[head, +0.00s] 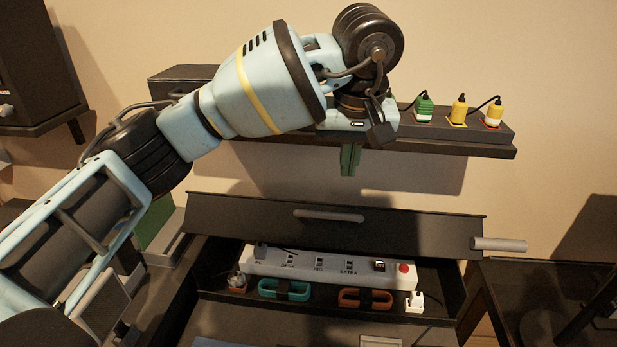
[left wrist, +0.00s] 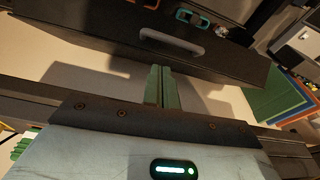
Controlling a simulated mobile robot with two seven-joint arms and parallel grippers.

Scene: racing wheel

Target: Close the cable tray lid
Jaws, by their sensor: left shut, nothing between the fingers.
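The cable tray (head: 455,290) is open, and a white power strip (head: 330,268) lies inside it. Its dark lid (head: 400,228) stands raised and tilted along the back edge, with a grey bar handle (head: 328,215) on its face. My left gripper (head: 350,160) is shut and empty, its green fingers pointing down above and behind the lid's top edge, apart from it in the head view. In the left wrist view the shut fingers (left wrist: 162,85) point toward the lid (left wrist: 110,42) and its handle (left wrist: 168,40). My right gripper is not in view.
A wall shelf (head: 455,148) with green and yellow plugs (head: 459,110) sits close behind my left gripper. A light grey cylinder (head: 498,244) sticks out at the lid's right end. Teal (head: 285,290) and orange (head: 365,298) pieces and a white plug (head: 414,300) are inside the tray.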

